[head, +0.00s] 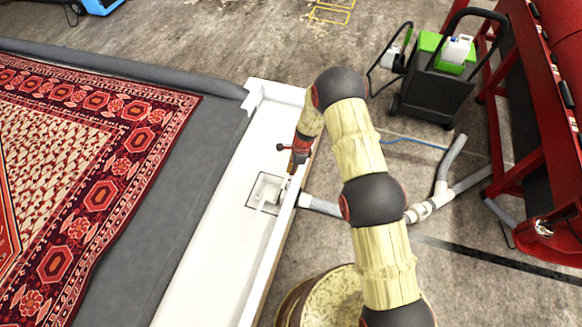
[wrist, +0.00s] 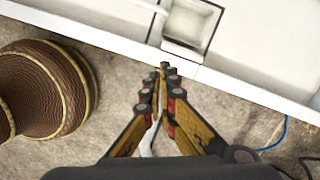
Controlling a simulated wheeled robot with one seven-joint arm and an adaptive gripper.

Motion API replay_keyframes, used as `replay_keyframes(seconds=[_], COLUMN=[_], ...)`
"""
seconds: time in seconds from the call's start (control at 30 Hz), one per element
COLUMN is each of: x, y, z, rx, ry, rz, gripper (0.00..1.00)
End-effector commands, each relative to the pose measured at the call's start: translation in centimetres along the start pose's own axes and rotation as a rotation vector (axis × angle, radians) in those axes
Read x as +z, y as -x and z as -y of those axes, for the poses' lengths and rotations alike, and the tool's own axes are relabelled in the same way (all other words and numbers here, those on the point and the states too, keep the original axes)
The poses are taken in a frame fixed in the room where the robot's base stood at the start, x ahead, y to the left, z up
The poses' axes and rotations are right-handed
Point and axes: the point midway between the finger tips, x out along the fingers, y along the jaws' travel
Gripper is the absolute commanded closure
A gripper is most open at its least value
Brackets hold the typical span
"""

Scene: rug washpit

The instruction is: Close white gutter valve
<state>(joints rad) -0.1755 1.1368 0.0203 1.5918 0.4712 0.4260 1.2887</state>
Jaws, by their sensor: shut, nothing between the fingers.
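The white gutter (head: 215,240) runs along the rug's right side. A square drain recess (head: 265,192) with a dark outline is set in its floor; the wrist view shows this recess (wrist: 190,22) at the top. A small white fitting (head: 288,184), perhaps the valve, sits at the recess's right edge, partly hidden by my gripper (head: 291,174). In the wrist view my gripper (wrist: 164,68) is shut and empty, its tips at the gutter's outer wall, just below a white block (wrist: 183,50). I cannot tell whether they touch it, or the valve's position.
Grey pipes (head: 322,206) lead right from the gutter to a white coupling (head: 419,211). A round ribbed basket-like object (wrist: 45,92) stands close to my gripper. A green-and-black wheeled machine (head: 436,75) and a red rack (head: 525,110) stand right. The patterned rug (head: 100,150) lies left.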

Motion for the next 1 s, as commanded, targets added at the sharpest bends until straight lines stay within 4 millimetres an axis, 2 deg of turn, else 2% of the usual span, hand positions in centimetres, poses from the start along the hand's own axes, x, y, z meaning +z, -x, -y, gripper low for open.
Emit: replay_keyframes(seconds=[0.03,0.1,0.3,0.47,0.57,1.0], x=[0.2,0.3,0.1,0.1,0.0,0.0], y=[0.3,0.5,0.6,-0.1,-1.5,-10.0], z=[1.2,2.3,3.2,3.2,3.3,4.1], rx=[-0.029,-0.058,-0.092,-0.091,-0.090,-0.090], ry=[-0.064,-0.155,-0.333,-0.367,-0.367,-0.363], rz=[0.003,0.007,0.011,0.012,0.012,0.012], gripper=[1.00,1.00,1.00,1.00,1.00,1.00])
